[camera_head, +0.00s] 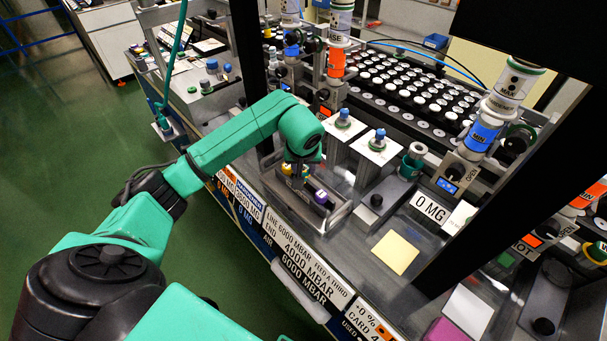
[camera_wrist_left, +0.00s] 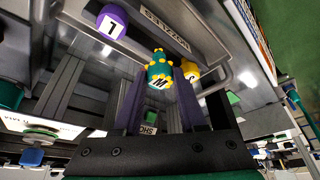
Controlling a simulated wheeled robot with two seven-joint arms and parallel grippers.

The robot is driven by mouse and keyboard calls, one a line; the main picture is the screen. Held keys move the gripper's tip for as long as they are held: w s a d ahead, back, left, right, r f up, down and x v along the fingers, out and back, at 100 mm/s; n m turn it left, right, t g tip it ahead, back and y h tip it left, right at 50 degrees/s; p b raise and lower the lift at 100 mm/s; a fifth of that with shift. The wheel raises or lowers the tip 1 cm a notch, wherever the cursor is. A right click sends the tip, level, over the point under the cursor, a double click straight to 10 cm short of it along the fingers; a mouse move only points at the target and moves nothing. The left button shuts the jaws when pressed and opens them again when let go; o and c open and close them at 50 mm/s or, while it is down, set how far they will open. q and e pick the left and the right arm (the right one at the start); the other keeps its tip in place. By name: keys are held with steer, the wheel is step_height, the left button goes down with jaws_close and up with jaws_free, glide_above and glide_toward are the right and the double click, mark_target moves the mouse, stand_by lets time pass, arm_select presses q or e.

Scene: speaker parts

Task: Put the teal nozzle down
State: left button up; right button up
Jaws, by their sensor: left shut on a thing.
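The teal nozzle (camera_wrist_left: 158,72), with yellow bumps and the letter M on its end, is between the fingers of my left gripper (camera_wrist_left: 160,95) in the left wrist view. The gripper is shut on it. In the head view my left gripper (camera_head: 298,176) points down over a grey nozzle tray (camera_head: 337,215), and the arm hides the teal nozzle. A purple nozzle (camera_head: 321,197) marked L stands in the tray; it also shows in the wrist view (camera_wrist_left: 112,22). A yellow nozzle (camera_wrist_left: 191,72) is close beside the teal one. I cannot tell whether the teal nozzle touches the tray.
Two white-topped blocks with blue-capped parts (camera_head: 379,139) stand behind the tray. A green-rimmed cup (camera_head: 413,158) and a black knob (camera_head: 376,200) are to its right. A yellow card (camera_head: 395,252) lies at the front. A dark post rises at right.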

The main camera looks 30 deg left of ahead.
mark_target(303, 175)
arm_select(q)
step_height(303, 175, down, 4)
steer(key=shift+r+p, duration=0.1)
steer(key=shift+p, duration=0.3)
steer(key=shift+f, duration=0.25)
steer(key=o, duration=1)
steer(key=shift+r, duration=0.1)
arm_select(e)
steer(key=shift+a+r, duration=0.3)
steer(key=shift+r, duration=0.05)
steer(key=shift+d, duration=0.1)
arm_select(q)
steer(key=shift+r, duration=0.25)
steer(key=b+v, duration=0.2)
steer(key=v, duration=0.9)
steer(key=shift+s+r, duration=0.25)
steer(key=shift+r, duration=0.05)
arm_select(e)
step_height(303, 175, down, 2)
steer(key=shift+f, duration=0.1)
